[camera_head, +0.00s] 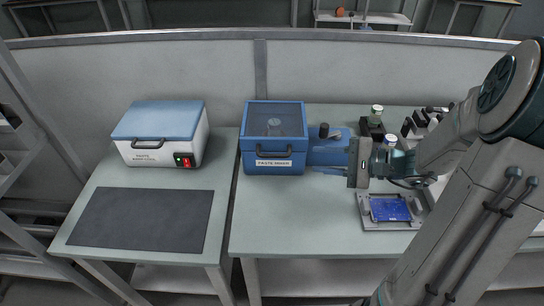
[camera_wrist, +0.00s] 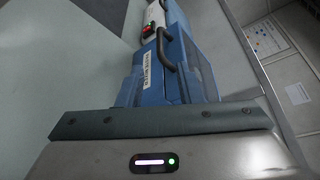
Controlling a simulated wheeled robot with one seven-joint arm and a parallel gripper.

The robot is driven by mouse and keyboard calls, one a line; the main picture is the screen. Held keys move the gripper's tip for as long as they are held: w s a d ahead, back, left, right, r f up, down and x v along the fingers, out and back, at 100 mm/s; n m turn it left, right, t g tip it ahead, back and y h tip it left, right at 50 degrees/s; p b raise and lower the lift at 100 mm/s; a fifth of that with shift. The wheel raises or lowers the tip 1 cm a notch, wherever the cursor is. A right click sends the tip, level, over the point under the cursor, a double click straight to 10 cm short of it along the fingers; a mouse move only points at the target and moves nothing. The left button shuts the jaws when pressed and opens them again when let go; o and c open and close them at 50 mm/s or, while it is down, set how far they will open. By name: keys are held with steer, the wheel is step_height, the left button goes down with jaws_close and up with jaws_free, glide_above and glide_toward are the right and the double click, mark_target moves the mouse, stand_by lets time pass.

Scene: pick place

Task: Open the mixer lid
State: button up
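The blue mixer (camera_head: 244,150) stands at the back left of the right-hand table. Its lid (camera_head: 290,121), with a see-through window, is down. A dark handle (camera_head: 273,154) runs along the front, above a white label. My gripper (camera_head: 350,165) is to the right of the mixer, apart from the handle, and points left toward it. In the wrist view the mixer (camera_wrist: 150,88) and its handle (camera_wrist: 163,48) lie ahead, beyond the grey bar of my gripper (camera_wrist: 160,122). I see nothing held. The finger gap cannot be made out.
A white warmer box with a blue lid (camera_head: 160,120) and a dark mat (camera_head: 140,220) are on the left table. A blue circuit board (camera_head: 390,209) in a fixture lies below my gripper. Small jars (camera_head: 376,114) stand behind it. The table's front middle is clear.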

mark_target(278, 156)
steer(key=x, duration=1.3)
steer(key=shift+w+a+p, duration=0.1)
steer(key=shift+a+p, duration=0.2)
steer(key=shift+c, duration=0.3)
jaws_close()
